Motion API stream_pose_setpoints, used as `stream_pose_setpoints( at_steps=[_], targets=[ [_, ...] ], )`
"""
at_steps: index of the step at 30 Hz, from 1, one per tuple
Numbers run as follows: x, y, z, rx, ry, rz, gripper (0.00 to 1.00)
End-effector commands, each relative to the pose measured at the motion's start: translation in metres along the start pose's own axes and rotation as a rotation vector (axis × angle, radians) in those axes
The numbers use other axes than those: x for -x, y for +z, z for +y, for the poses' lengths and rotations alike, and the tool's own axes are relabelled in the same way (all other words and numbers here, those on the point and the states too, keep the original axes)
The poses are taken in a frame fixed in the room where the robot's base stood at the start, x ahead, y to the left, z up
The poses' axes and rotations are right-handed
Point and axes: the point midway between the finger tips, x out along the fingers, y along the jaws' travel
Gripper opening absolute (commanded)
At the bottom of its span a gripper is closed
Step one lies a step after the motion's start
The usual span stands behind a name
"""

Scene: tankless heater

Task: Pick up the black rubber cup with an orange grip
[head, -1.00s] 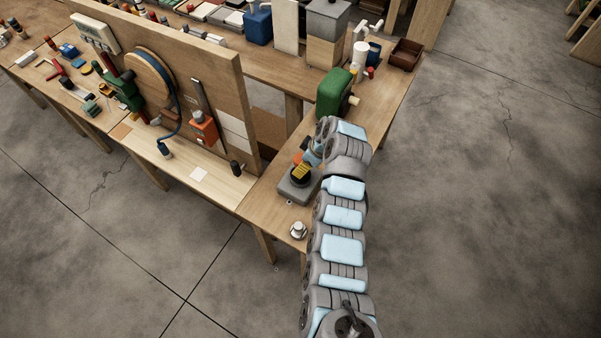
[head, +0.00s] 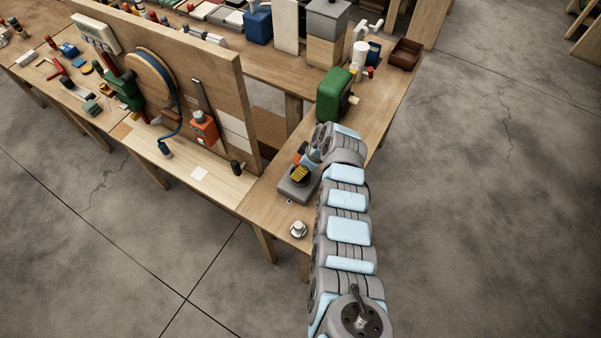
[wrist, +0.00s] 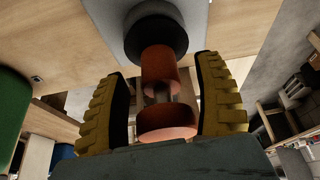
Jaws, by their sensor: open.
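The black rubber cup (wrist: 157,36) shows in the wrist view at the top centre, against a pale grey block (wrist: 196,14). Its orange grip (wrist: 160,68) runs from it down between my fingers. My gripper (wrist: 162,75) is open, with one yellow ribbed finger on each side of the orange grip and a gap on both sides. In the head view my gripper (head: 299,173) is just over the grey block (head: 293,193) on the side table. The cup is mostly hidden there by my gripper.
A green machine (head: 334,95) with a crank stands behind my gripper on the same table. A small white cup-like item (head: 298,229) is at the front end. An upright wooden board (head: 215,85) stands to the left. Open floor lies right of the table.

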Motion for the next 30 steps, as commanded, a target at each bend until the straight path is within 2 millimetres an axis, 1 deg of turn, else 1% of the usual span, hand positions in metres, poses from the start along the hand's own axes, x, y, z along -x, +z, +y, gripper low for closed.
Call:
stream_pose_setpoints(
  at_steps=[9, 20, 21, 23, 24, 26, 27, 30],
  targets=[
    [-0.015, 0.001, -0.001, -0.002, -0.002, -0.001, 0.69],
    [-0.015, 0.001, 0.000, -0.002, 0.001, 0.000, 0.69],
    [-0.015, 0.001, 0.000, -0.002, 0.001, 0.000, 0.57],
    [-0.015, 0.001, 0.000, -0.002, 0.001, 0.000, 0.40],
    [-0.015, 0.001, 0.000, -0.002, 0.001, 0.000, 0.28],
    [-0.015, 0.001, 0.000, -0.002, 0.001, 0.000, 0.11],
    [-0.015, 0.001, 0.000, -0.002, 0.001, -0.001, 0.00],
    [-0.015, 0.001, 0.000, -0.002, 0.001, -0.001, 0.00]
  ],
)
